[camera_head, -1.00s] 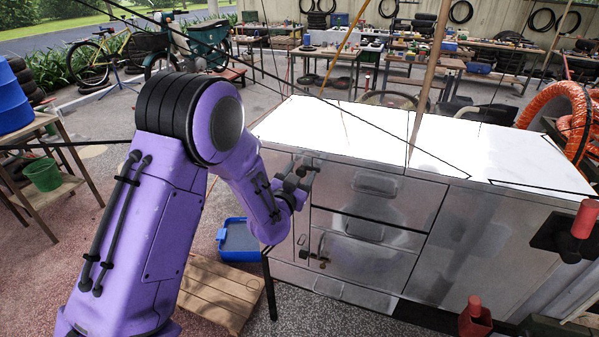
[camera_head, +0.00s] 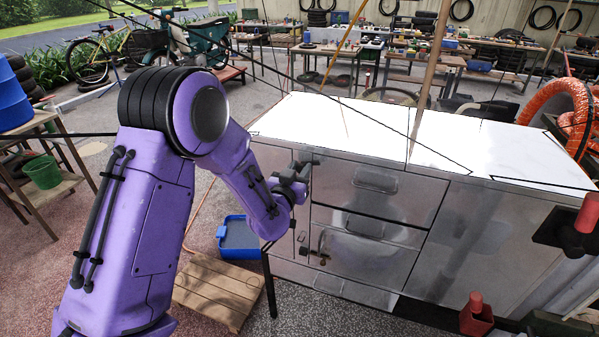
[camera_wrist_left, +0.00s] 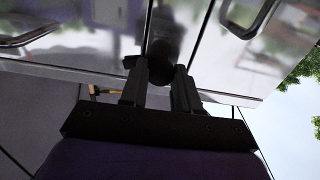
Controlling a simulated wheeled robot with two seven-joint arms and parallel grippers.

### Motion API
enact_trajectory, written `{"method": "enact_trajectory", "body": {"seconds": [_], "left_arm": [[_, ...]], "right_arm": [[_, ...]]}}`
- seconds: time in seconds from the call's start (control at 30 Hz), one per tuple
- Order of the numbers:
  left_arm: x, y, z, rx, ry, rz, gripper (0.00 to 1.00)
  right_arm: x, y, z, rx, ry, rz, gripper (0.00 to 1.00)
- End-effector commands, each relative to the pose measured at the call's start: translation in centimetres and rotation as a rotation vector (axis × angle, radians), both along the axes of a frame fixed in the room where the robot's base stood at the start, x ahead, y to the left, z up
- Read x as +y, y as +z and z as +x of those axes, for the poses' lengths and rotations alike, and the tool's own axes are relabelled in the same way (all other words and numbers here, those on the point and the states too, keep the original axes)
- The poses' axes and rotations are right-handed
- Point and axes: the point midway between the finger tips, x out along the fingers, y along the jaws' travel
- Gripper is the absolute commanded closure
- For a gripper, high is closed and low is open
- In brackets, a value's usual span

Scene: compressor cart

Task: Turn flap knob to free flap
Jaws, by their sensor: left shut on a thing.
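A metal cabinet cart (camera_head: 380,210) with a white top stands in front of me. My left gripper (camera_head: 300,173) is at the upper left of its front, beside the seam between the narrow left panel (camera_head: 276,160) and the drawers. In the left wrist view, the fingers (camera_wrist_left: 160,78) are shut on a dark round knob (camera_wrist_left: 163,60) close to the metal front. In the head view the gripper mostly hides this knob. The front beside the knob looks flush, and I cannot tell how far the knob is turned. My right gripper is not in view.
Drawer handles (camera_head: 375,182) stick out to the right of the gripper. A blue bin (camera_head: 238,238) and a wooden pallet (camera_head: 218,290) lie on the floor at the cart's left. Red posts (camera_head: 476,314) stand at right.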

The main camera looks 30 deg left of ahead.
Motion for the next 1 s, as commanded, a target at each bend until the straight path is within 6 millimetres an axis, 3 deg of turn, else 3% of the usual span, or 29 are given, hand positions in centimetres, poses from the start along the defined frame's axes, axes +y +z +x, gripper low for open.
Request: {"method": "enact_trajectory", "body": {"seconds": [1.0], "left_arm": [[0.3,-0.3,-0.1,-0.225,0.0,-0.933,1.0]], "right_arm": [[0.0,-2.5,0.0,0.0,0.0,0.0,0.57]]}}
